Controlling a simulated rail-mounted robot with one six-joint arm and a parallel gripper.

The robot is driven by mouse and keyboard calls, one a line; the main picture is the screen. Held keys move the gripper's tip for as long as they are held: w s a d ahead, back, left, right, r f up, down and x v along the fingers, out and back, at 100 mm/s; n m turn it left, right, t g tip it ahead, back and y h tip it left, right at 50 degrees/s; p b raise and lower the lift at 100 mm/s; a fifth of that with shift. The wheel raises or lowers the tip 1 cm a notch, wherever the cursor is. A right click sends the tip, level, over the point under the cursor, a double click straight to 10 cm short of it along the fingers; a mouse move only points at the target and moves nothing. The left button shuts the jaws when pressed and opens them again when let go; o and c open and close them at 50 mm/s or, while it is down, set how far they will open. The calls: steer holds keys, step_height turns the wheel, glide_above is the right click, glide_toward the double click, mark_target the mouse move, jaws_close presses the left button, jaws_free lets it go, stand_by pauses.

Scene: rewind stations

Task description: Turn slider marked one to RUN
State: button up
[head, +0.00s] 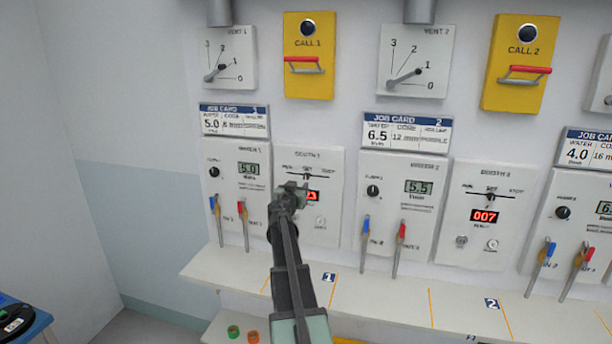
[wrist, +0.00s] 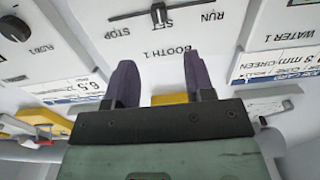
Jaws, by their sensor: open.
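The slider marked one (wrist: 158,14) is a dark knob on the white Booth 1 panel (head: 328,225). In the wrist view it stands at the middle mark, SET, with STOP to its left and RUN to its right. In the head view, the slider (head: 307,179) shows just beyond my gripper, with RUN on the left side. My gripper (wrist: 159,62) is open and empty, two dark purple fingers apart, pointing at the panel below the slider's place. No contact with the slider shows. In the head view my gripper (head: 292,190) hides part of the red display.
Left of Booth 1 is the water panel (head: 229,160) with blue and red-orange levers. The Booth 2 panel (head: 490,230) and a second lever panel (head: 420,160) stand to the right. A white shelf (head: 375,290) runs below. Yellow call boxes (head: 307,85) hang above.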

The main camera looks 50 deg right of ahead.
mark_target(306, 176)
steer(key=x, duration=1)
steer(key=shift+d, duration=0.1)
steer(key=shift+r, duration=0.1)
jaws_close()
